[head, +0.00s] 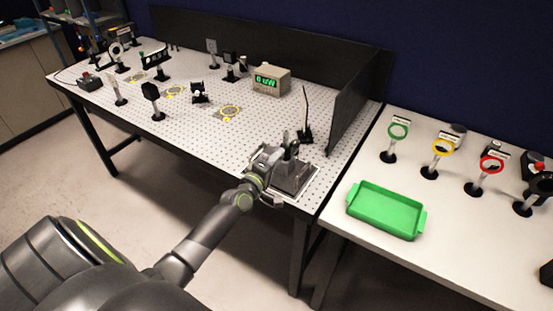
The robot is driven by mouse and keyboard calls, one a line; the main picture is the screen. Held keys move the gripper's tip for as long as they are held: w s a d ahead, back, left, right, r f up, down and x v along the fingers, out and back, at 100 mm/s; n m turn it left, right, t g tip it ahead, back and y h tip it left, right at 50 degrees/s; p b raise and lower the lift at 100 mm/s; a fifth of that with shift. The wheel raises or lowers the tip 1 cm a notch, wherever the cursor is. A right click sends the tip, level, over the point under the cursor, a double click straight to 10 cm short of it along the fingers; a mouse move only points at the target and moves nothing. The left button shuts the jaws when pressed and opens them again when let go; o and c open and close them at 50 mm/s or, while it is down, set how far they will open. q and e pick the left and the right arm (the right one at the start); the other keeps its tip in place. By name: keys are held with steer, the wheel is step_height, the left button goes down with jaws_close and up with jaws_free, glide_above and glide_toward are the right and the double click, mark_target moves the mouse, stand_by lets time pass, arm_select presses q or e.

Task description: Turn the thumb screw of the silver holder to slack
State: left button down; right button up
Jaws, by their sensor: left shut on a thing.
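The silver holder (291,180) stands on a grey base near the front right corner of the perforated table. My left arm reaches in from the lower left. My left gripper (272,158) is at the holder's upper left side, shut on the thumb screw there. The screw itself is hidden behind the gripper, so its turn cannot be seen. My right gripper is not in view.
A dark post (305,132) stands just behind the holder, and a black panel (358,86) rises at the right edge. A display box (271,80) and several optics mounts stand farther back. A green tray (385,209) and colored ring mounts are on the right table.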

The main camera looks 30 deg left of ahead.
arm_select(q)
steer(key=shift+n, duration=0.5)
steer(key=c, duration=1.2)
jaws_free()
steer(key=shift+s, duration=0.55)
steer(key=s, duration=1.6)
steer(key=shift+s, duration=0.2)
